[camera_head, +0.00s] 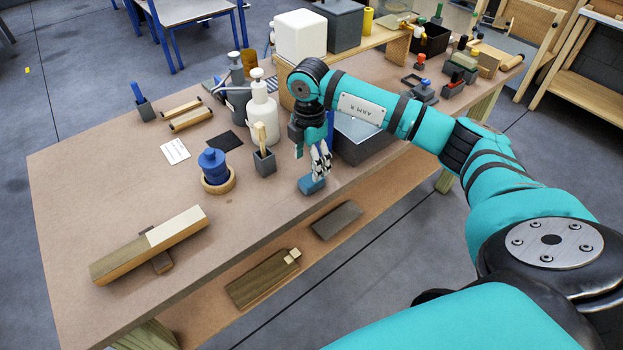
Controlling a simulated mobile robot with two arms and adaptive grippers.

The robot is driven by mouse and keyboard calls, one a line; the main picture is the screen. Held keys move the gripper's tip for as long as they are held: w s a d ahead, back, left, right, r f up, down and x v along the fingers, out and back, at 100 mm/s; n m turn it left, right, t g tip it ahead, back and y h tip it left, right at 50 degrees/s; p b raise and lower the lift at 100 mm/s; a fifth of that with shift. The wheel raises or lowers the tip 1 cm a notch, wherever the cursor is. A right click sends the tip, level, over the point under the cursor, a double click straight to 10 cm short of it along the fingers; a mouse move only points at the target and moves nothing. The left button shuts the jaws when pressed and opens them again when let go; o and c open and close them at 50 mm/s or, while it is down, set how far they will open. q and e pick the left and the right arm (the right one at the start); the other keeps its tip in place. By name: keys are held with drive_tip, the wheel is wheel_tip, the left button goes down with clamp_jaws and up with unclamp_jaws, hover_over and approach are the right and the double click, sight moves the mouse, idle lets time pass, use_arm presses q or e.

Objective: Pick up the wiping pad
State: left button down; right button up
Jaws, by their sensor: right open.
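A small blue block, which looks like the wiping pad (311,186), lies on the brown workbench (100,200) near its front edge. My right gripper (311,162) points down just above the block, with its fingers spread and nothing seen between them. The fingers partly overlap the block's top in the picture, and I cannot tell whether they touch it. My left gripper is not in view.
A grey box (362,140) stands close to the right of my gripper. A small holder with a brush (264,160) and a white bottle (262,112) stand to the left. A wooden piece (150,245) lies front left. The bench's front edge is close.

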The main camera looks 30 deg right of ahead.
sight(311, 179)
drive_tip(key=shift+s+f+p, duration=0.15)
drive_tip(key=shift+f+p, duration=0.2)
drive_tip(key=shift+f, duration=0.2)
drive_tip(key=f, duration=0.1)
drive_tip(key=f+p, duration=0.1)
drive_tip(key=f, duration=0.1)
drive_tip(key=shift+s+f, duration=0.2)
drive_tip(key=shift+f, duration=0.5)
drive_tip(key=shift+c, duration=0.2)
drive_tip(key=c, duration=1)
drive_tip(key=shift+r, duration=0.1)
